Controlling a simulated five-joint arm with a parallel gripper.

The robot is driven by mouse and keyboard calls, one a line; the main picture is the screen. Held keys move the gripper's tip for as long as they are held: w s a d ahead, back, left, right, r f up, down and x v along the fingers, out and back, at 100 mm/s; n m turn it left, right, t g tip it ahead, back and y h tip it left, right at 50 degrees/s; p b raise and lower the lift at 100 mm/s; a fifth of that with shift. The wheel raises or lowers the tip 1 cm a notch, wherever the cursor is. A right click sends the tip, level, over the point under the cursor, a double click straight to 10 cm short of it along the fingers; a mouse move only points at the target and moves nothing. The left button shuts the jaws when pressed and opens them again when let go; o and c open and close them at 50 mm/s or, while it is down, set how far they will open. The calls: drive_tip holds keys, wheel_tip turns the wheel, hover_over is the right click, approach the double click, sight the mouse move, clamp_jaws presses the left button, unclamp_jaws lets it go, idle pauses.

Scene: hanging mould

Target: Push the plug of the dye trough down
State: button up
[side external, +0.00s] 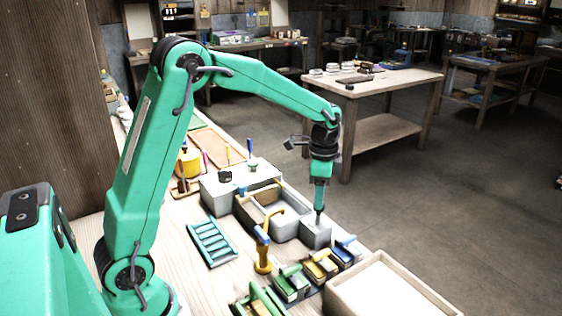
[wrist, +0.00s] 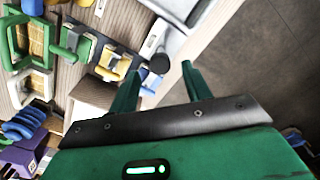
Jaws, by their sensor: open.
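The pale grey trough (side external: 284,231) stands near the bench's far edge, with a grey block (side external: 315,238) at its right end. Part of a grey tray-like body, which looks like the trough, shows at the top of the wrist view (wrist: 176,10). A dark round knob (wrist: 160,63), which may be the plug, shows between and beyond my fingertips in the wrist view. My gripper (side external: 318,214) points down just above the grey block. Its two fingers are apart in the wrist view (wrist: 158,80), with nothing held. I cannot tell whether they touch the knob.
Green, yellow and blue handled blocks (side external: 320,264) stand in a row in front of the trough. A pale open box (side external: 390,292) is at the front right, and a teal rack (side external: 211,242) at left.

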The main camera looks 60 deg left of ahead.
drive_tip(key=shift+f, duration=1.35)
clamp_jaws()
